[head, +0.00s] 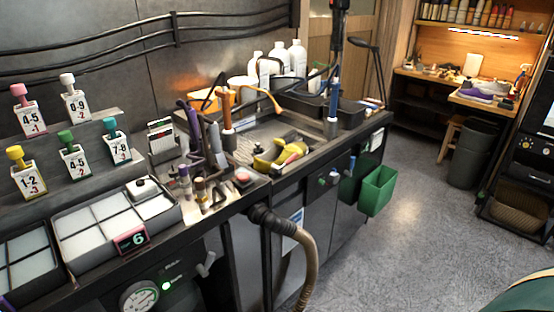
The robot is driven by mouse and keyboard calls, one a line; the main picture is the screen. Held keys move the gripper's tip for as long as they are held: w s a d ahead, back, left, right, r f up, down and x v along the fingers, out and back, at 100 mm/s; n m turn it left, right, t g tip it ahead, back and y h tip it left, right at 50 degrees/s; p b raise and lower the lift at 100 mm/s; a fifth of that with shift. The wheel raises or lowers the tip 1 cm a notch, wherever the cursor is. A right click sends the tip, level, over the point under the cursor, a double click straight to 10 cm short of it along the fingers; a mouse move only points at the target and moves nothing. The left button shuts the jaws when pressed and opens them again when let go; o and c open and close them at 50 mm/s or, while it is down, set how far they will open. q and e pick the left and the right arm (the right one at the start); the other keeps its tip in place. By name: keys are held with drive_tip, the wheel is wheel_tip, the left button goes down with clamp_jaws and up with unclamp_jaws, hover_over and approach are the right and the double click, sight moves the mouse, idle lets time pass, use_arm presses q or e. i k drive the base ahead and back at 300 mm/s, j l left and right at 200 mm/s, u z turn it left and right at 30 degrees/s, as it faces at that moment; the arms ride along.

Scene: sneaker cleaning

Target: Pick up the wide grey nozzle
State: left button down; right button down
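Neither of my grippers shows in the head view. Several nozzle-like tools stand close together on the counter left of the sink. One is a grey upright piece (214,138), which may be the wide grey nozzle; I cannot tell for certain at this size. A ribbed hose (307,255) with a black end (266,216) hangs at the counter's front edge.
Left are white-lidded bins (95,222) and numbered bottles (76,105). A sink area (262,138) with a yellow tool (270,157) lies right of the tools. A green bin (378,190) hangs on the counter front. The grey floor (415,220) at right is clear.

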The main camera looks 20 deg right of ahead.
sight(217, 157)
drive_tip(key=l+u, duration=0.15)
drive_tip(key=u, duration=0.35)
drive_tip(key=l+u, duration=0.25)
drive_tip(key=u, duration=0.25)
drive_tip(key=l+u, duration=0.2)
drive_tip(key=u, duration=0.3)
drive_tip(key=l+u, duration=0.2)
drive_tip(key=l, duration=0.15)
drive_tip(key=k+l+u, duration=0.15)
drive_tip(key=l, duration=0.15)
drive_tip(key=k+l+u, duration=0.2)
drive_tip(key=l, duration=0.15)
drive_tip(key=i, duration=0.05)
